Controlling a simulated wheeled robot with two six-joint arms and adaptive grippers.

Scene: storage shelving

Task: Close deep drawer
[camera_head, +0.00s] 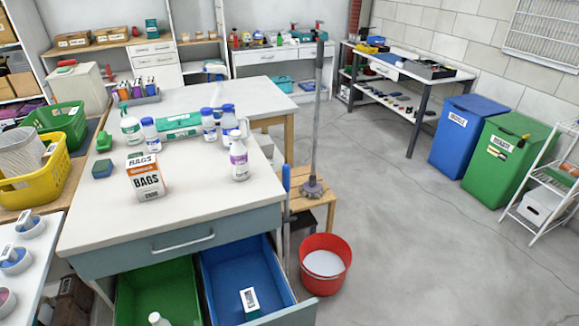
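A work table (100,215) stands in front of me, with a closed grey-blue drawer front (130,258) and a bar handle along its near side. Below that front, a deep drawer is pulled out toward me. A green bin (150,285) shows in its left part and a blue bin (245,270) in its right part. A small white-labelled item (250,300) lies in the blue bin. A white bottle top (158,319) shows in the green bin. The drawer's near front and handle are mostly cut off by the lower picture edge. Neither gripper is in view.
A red bucket (326,262) stands on the floor right of the open drawer, near a mop (317,130) and a wooden stool (325,198). A side table (25,270) is at left. Bottles and a bags box (146,178) stand on the table.

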